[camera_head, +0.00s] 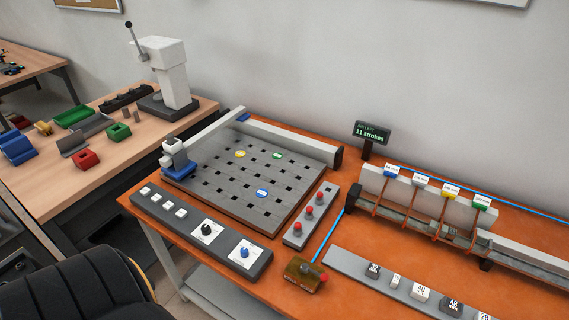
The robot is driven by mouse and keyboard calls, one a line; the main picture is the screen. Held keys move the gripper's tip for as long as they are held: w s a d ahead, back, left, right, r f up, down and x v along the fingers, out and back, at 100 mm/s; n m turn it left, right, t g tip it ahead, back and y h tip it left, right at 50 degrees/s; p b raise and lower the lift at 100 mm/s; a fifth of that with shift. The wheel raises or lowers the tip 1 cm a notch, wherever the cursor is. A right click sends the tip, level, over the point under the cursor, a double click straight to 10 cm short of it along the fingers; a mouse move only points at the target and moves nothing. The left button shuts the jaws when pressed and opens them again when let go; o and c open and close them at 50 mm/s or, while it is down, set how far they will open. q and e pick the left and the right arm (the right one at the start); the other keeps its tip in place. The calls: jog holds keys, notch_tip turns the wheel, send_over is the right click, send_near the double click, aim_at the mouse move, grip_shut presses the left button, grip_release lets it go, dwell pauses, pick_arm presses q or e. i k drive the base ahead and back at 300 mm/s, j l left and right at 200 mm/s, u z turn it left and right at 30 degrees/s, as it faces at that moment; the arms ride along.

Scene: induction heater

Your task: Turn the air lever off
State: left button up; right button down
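A small brass-coloured valve block (300,274), apparently the air valve, sits at the front of the orange bench. A blue air hose (329,238) runs from it up toward the long fixture at the right. A red tip (323,277) shows at its right end and looks like the lever's end. The lever is too small for me to tell its position. Neither of my grippers is in view, and nothing touches the valve.
Behind the valve is a grey strip with red knobs (296,235). Left of it is a dark control panel with dials (190,224); right, a grey rail with labelled blocks (345,262). A perforated plate (225,191) lies behind. A black chair-like shape (75,290) fills the lower left.

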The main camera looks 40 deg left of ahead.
aim_at(305, 268)
jog(key=j+u, duration=0.15)
jog(key=u, duration=0.6)
jog(key=j+z, duration=0.2)
jog(key=z, duration=0.15)
jog(key=k+j+z, duration=0.15)
jog(key=z, duration=0.2)
jog(key=k+j+z, duration=0.1)
jog(key=z, duration=0.2)
jog(key=j, duration=0.1)
